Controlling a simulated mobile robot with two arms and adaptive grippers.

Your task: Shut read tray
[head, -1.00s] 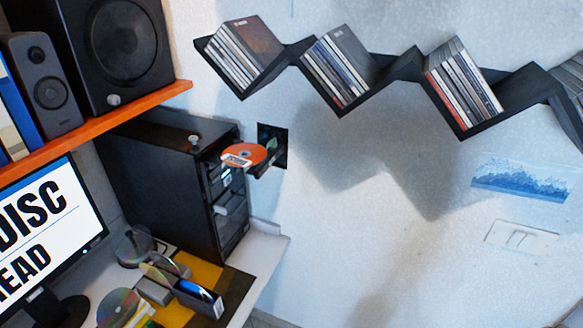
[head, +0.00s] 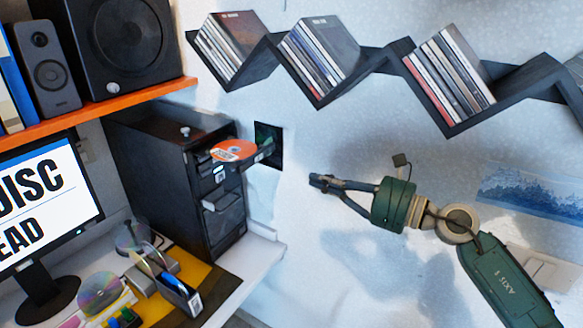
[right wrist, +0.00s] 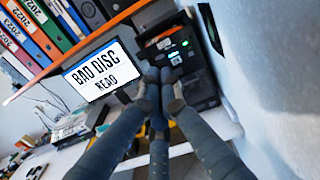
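The read tray (head: 262,152) sticks out of the upper front of a black disc tower (head: 165,165), with an orange disc (head: 233,150) lying on it. The orange disc also shows in the right wrist view (right wrist: 165,43), at the top of the tower. My right gripper (head: 316,181) is to the right of the tray and apart from it, its fingers pointing left toward the tower. My left gripper is not in view.
A monitor (head: 45,195) reading "BAD DISC READ" stands left of the tower. Discs and a holder (head: 175,290) lie on the desk. An orange shelf (head: 95,112) with speakers is above. A zigzag rack (head: 372,68) of cases hangs above my right arm.

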